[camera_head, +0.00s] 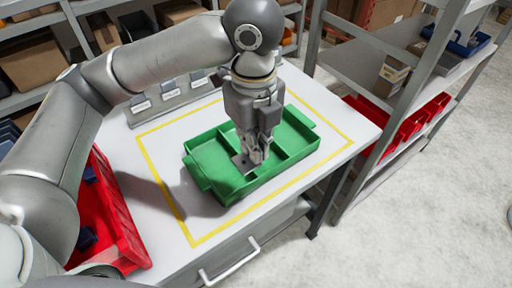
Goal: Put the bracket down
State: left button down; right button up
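The green tray (300,168) lies inside the yellow outline on the white table, with dividers splitting it into compartments. My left gripper (256,158) points down into the tray near its middle. Its fingers are close together on a small grey metal bracket (242,164), whose flat plate shows left of the fingers. The bracket is low in the tray, near a divider; whether it touches the tray floor cannot be told. The fingers hide part of it. My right gripper is not in view.
A row of grey dispensers (168,91) with white labels stands along the table's back edge. A red bin (122,220) with blue parts is at the left. A metal shelf (365,75) with red bins (408,128) stands at the right. The table's front right is clear.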

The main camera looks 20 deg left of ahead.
pick_arm(q)
jog(key=w+a+f, duration=0.1)
jog(key=w+f, duration=0.1)
jog(key=w, duration=0.2)
jog(key=w+f+p, duration=0.1)
jog(key=w+f, duration=0.2)
jog(key=w, duration=0.1)
jog(key=w+a+f, duration=0.1)
jog(key=w+f, duration=0.2)
jog(key=w, duration=0.1)
jog(key=shift+a+f+p, duration=0.15)
jog(key=shift+a+p, duration=0.2)
jog(key=shift+w+f, duration=0.2)
jog(key=shift+f, duration=0.05)
jog(key=f, duration=0.1)
jog(key=f+p, duration=0.1)
jog(key=f, duration=0.1)
jog(key=shift+w+a, duration=0.1)
jog(key=shift+w, duration=0.2)
jog(key=shift+f, duration=0.5)
